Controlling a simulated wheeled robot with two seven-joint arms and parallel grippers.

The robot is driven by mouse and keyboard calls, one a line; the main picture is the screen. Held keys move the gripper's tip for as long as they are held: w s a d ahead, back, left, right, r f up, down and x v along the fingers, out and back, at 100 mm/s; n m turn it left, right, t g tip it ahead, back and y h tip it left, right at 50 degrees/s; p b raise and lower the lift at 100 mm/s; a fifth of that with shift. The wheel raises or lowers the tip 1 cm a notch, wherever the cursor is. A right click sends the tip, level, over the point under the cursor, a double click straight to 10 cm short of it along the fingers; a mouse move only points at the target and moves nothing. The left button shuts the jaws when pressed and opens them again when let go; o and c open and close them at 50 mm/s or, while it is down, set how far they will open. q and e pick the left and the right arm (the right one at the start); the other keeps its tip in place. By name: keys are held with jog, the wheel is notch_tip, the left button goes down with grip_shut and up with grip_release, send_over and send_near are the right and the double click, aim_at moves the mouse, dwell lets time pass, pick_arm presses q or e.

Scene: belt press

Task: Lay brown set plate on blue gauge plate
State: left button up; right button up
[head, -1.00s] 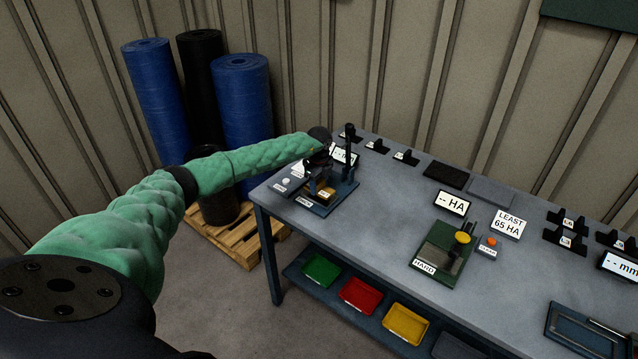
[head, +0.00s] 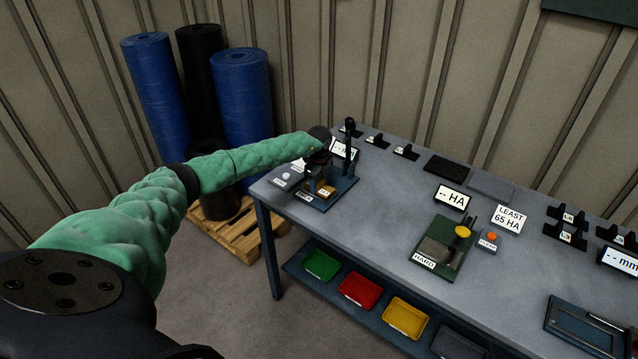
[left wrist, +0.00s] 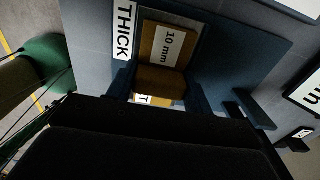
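The brown set plate (head: 326,191) has a white "10 mm" label and sits over the blue gauge plate (head: 343,187) at the table's left end. The plate also shows in the left wrist view (left wrist: 151,43), with the gauge plate's blue surface (left wrist: 235,45) around it. My left gripper (head: 318,180) reaches down there from above. In the left wrist view its fingers (left wrist: 160,88) stand against both sides of a brown block on the plate. Whether the plate's underside touches the gauge plate is hidden. My right gripper is not in view.
A dark post (head: 349,145) and a display (head: 344,150) stand behind the gauge. A green hardness tester (head: 437,249) stands further right. Small black stands (head: 406,152) line the back edge. Coloured trays (head: 358,290) lie on the lower shelf. The tabletop between gauge and tester is clear.

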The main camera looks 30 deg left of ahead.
aim_at(319, 180)
pick_arm(q)
jog(key=o, duration=0.4)
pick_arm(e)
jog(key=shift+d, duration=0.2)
pick_arm(q)
jog(key=shift+r, duration=0.1)
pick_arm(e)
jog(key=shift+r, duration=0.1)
pick_arm(q)
jog(key=shift+r+p, duration=0.6)
jog(key=shift+r, duration=0.05)
notch_tip(319, 180, up, 3)
jog(key=b, duration=0.2)
jog(key=shift+r+b, duration=0.15)
jog(key=shift+b, duration=0.15)
notch_tip(319, 180, up, 8)
jog(key=b, duration=0.3)
jog(key=shift+r, duration=0.2)
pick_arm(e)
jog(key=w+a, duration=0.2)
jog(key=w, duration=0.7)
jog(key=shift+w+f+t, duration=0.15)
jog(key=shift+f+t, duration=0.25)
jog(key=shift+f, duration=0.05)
